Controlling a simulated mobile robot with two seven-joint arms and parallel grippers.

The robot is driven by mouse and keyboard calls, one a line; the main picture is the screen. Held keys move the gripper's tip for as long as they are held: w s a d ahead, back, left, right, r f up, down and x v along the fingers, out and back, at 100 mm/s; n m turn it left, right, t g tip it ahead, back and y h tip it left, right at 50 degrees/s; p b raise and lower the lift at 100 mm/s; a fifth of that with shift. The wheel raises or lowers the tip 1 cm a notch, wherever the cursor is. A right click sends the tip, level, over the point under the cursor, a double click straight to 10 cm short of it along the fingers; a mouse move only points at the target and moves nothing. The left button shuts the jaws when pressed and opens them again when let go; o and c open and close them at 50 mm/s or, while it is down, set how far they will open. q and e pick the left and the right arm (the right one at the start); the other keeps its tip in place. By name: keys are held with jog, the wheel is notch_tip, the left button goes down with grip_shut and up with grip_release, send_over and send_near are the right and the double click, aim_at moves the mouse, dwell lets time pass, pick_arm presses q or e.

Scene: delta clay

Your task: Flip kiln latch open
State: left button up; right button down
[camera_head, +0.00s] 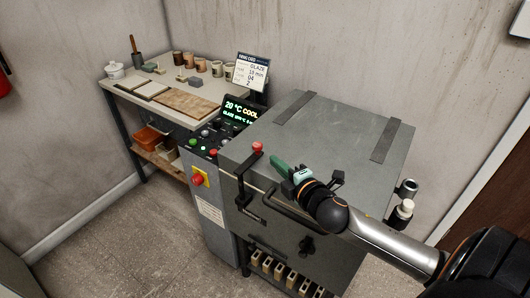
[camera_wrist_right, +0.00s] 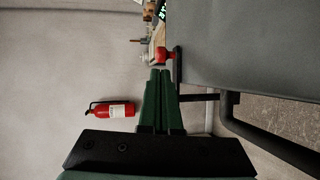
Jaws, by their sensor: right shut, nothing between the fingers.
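The grey kiln (camera_head: 290,125) stands in the middle of the head view with its flat top shut. Its latch is a black lever with a red knob (camera_head: 258,147), standing upright at the top front left edge. My right gripper (camera_head: 275,163) has green fingers, shut and empty, just right of the knob. In the right wrist view the closed fingertips (camera_wrist_right: 160,72) are close to the red knob (camera_wrist_right: 166,54) and the black lever (camera_wrist_right: 178,66). I cannot tell whether they touch. My left gripper is not in view.
A black bar handle (camera_head: 285,210) runs across the kiln front. A control panel with display (camera_head: 240,113) and a red stop button (camera_head: 198,180) stand left of the kiln. A worktable (camera_head: 185,103) holds pots and boards. A fire extinguisher (camera_wrist_right: 112,110) hangs on the wall.

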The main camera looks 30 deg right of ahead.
aim_at(259, 148)
jog(key=shift+x, duration=3.3)
